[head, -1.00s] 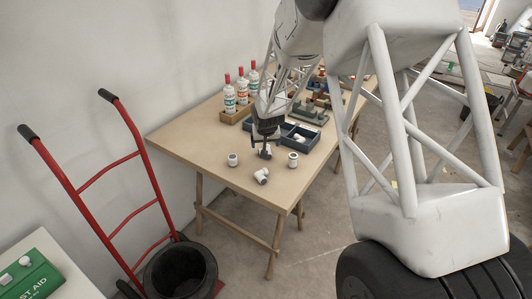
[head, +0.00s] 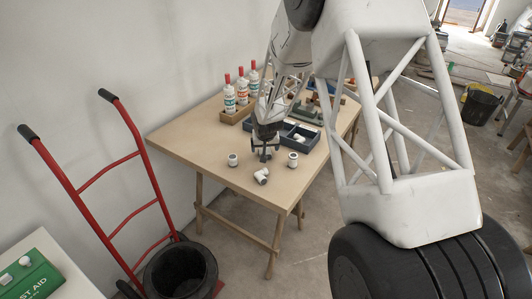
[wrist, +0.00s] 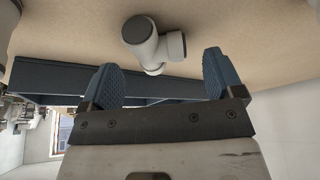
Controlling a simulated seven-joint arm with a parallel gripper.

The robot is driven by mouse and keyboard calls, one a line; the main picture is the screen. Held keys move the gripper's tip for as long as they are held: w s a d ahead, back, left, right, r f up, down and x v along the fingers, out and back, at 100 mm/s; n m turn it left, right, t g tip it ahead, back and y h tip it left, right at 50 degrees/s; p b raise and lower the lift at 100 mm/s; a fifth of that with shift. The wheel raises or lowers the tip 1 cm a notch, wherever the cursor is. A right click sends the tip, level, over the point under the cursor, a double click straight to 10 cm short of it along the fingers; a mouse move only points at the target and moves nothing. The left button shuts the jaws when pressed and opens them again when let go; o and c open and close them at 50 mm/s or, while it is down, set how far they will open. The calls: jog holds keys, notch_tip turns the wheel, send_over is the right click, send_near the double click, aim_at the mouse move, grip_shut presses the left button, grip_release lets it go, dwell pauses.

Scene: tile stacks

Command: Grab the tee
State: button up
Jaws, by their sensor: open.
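A white pipe fitting with a side branch, shaped like a tee (wrist: 150,42), lies on the table just beyond my fingertips in the wrist view, nearer the left finger. My gripper (wrist: 158,72) is open, with blue pads apart and nothing between them. In the head view my gripper (head: 265,157) points down over the table, close to the white fittings. A branched white fitting (head: 262,176) lies in front of it. I cannot tell whether this is the piece in the wrist view, as the gripper hides the spot beneath it.
White fittings stand left (head: 233,160) and right (head: 293,160) of the gripper. A dark divided tray (head: 312,143) is close behind it. Red-capped bottles (head: 242,90) stand in a wooden box at the back. The table's left front (head: 195,145) is clear.

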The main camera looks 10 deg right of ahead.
jog(key=shift+x, duration=0.85)
jog(key=shift+c, duration=0.2)
jog(key=c, duration=1)
